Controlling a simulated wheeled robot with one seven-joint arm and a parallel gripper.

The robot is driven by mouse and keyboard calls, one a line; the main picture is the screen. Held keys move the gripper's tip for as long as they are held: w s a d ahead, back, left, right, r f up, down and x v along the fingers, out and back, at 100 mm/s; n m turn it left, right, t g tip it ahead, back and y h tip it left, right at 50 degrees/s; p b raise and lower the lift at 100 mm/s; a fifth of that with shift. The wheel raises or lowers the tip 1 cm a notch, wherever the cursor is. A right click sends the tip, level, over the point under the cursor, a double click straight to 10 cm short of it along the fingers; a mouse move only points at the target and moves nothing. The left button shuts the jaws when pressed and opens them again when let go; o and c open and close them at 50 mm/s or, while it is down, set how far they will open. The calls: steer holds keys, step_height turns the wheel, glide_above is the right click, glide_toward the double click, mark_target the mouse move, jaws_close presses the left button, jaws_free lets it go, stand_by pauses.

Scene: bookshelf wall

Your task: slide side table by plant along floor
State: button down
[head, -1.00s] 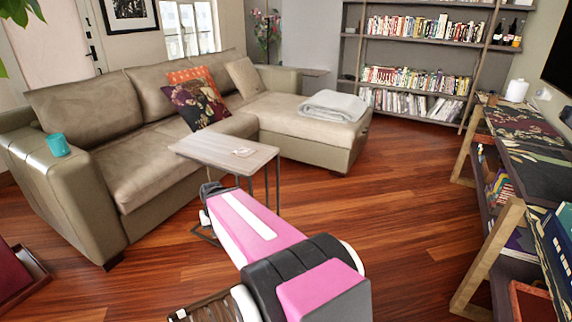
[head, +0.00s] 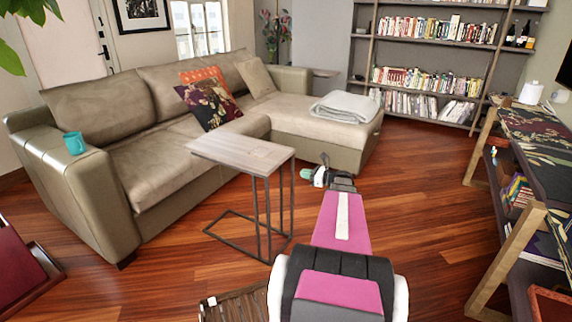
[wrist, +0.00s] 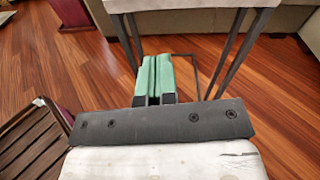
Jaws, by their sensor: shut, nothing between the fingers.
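A side table (head: 235,152) with a light wood top and thin dark metal legs stands upright on the floor before the sofa. Its legs and the underside of its top edge (wrist: 180,4) show at the top of the wrist view. My gripper (head: 305,173) is just right of the table in the head view, apart from it, with its green fingers pointing left. In the wrist view the fingers (wrist: 156,60) are together and empty, pointing towards the legs. A flowering plant (head: 272,35) stands in the back corner, with a small grey surface (head: 325,73) near it, partly hidden by the sofa.
A beige L-shaped sofa (head: 160,165) is behind the table. A slatted wooden piece (head: 232,305) lies at the bottom, and a dark red piece (head: 22,265) at left. A low shelf unit (head: 505,220) lines the right. Wood floor is clear right of the table.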

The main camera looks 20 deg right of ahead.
steer(key=d+m+t, duration=0.2)
steer(key=d, duration=0.1)
glide_toward(281, 161)
steer(key=x, duration=0.7)
steer(key=shift+w, duration=0.35)
steer(key=f+x, duration=0.2)
steer(key=x, duration=5.6)
steer(key=shift+a+f, duration=0.2)
steer(key=shift+f, duration=0.05)
